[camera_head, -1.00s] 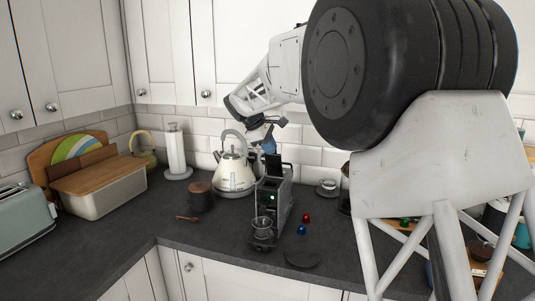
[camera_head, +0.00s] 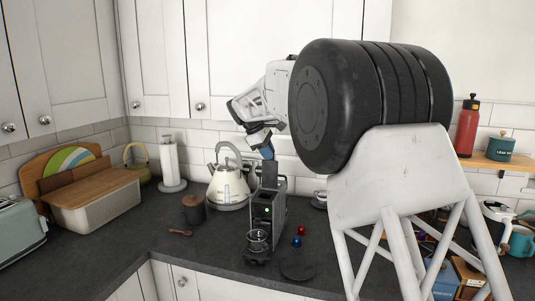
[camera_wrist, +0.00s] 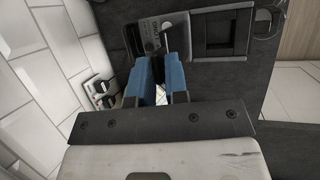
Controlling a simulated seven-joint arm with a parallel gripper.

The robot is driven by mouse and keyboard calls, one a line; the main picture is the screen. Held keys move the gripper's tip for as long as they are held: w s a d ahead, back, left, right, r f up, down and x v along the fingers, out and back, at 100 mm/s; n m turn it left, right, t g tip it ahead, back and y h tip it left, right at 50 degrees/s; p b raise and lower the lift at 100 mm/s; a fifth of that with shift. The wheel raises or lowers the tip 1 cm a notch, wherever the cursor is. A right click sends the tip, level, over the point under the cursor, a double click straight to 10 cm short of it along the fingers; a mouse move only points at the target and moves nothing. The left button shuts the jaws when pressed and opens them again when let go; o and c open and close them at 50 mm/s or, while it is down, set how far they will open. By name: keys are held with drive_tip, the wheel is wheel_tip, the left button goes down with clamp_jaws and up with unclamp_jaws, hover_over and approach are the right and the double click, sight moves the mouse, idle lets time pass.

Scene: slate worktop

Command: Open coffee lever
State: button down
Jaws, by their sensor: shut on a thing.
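The coffee machine (camera_head: 264,212) is a narrow dark grey box on the worktop, with a green light on its front. Its dark lever (camera_head: 270,174) stands up from the top. A clear glass cup (camera_head: 258,240) sits at the machine's front. My gripper (camera_head: 267,154) has blue fingers and is at the upper end of the lever, shut on it. In the wrist view, the two blue fingers (camera_wrist: 160,66) point at the machine's top (camera_wrist: 226,34). The fingers partly hide the lever there, so the exact contact is unclear.
A cream kettle (camera_head: 228,187) stands close behind-left of the machine. A brown canister (camera_head: 194,209) and a wooden scoop (camera_head: 180,232) are at left. Red and blue capsules (camera_head: 299,235) and a dark round disc (camera_head: 297,268) lie at right.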

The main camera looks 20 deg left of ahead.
drive_tip(key=shift+f, duration=0.1)
drive_tip(key=c, duration=1.2)
unclamp_jaws()
drive_tip(key=shift+c, duration=0.2)
drive_tip(key=v, duration=0.7)
drive_tip(key=shift+r, duration=0.4)
drive_tip(key=shift+s, duration=0.15)
